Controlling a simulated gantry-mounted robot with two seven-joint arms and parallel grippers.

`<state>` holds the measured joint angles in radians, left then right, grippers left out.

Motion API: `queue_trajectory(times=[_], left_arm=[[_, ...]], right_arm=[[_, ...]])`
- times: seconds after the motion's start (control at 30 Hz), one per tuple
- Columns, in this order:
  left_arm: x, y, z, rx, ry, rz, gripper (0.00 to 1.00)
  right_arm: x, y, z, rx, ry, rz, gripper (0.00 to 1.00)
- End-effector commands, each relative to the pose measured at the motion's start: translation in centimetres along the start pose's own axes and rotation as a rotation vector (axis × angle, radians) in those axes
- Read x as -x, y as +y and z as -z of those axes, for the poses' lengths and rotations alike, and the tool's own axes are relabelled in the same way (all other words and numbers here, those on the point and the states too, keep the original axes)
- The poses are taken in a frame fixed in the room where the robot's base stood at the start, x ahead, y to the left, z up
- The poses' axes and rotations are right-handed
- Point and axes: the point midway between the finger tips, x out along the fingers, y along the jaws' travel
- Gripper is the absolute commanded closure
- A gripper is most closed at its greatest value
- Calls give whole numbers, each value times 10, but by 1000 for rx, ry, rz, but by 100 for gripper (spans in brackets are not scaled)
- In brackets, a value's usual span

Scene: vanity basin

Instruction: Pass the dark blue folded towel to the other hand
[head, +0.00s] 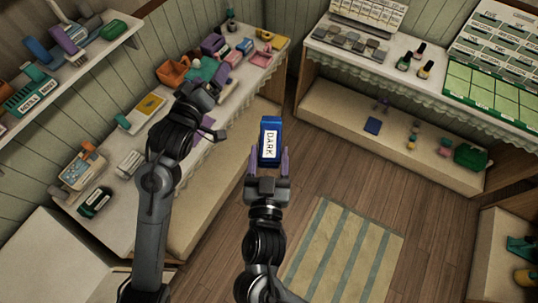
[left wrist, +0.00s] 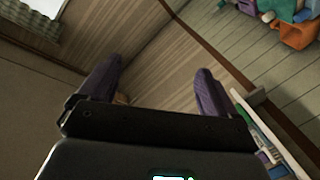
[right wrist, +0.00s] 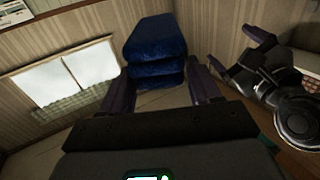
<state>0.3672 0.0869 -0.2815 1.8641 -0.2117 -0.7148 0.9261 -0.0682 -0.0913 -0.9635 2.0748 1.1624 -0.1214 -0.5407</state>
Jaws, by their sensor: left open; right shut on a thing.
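The dark blue folded towel (head: 270,124) is held upright in the air near the middle of the head view, with a white label reading "DARK" facing the camera. In the right wrist view the towel (right wrist: 155,50) shows as stacked plush layers beyond and between the fingertips. My right gripper (head: 269,154) is shut on its near end. My left gripper (head: 223,104) is open and empty, to the left of the towel and apart from it. Its spread purple fingers show in the left wrist view (left wrist: 155,80) with nothing between them.
A cluttered counter (head: 140,190) runs along the left, close to my left arm, with an orange bin (head: 172,72) on it. A wall shelf (head: 85,55) is above. A shelf unit (head: 400,70) stands at the back right. A striped rug (head: 345,250) lies on open floor.

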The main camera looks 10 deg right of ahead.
Motion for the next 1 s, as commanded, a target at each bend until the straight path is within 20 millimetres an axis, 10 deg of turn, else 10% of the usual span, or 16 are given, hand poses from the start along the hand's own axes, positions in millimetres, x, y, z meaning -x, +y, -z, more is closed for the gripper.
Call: queue_trajectory(times=[0.27,0.43,0.7,1.0], left_arm=[[77,-132,-1,-71,-37,324,8],[139,-184,-44,-160,-188,492,8],[235,-196,-149,-311,-563,586,8],[323,-179,-220,-408,-897,566,8]], right_arm=[[0,0,0,0,1,0,69],[0,0,0,0,1,0,69],[0,0,0,0,1,0,69],[0,0,0,0,1,0,69]])
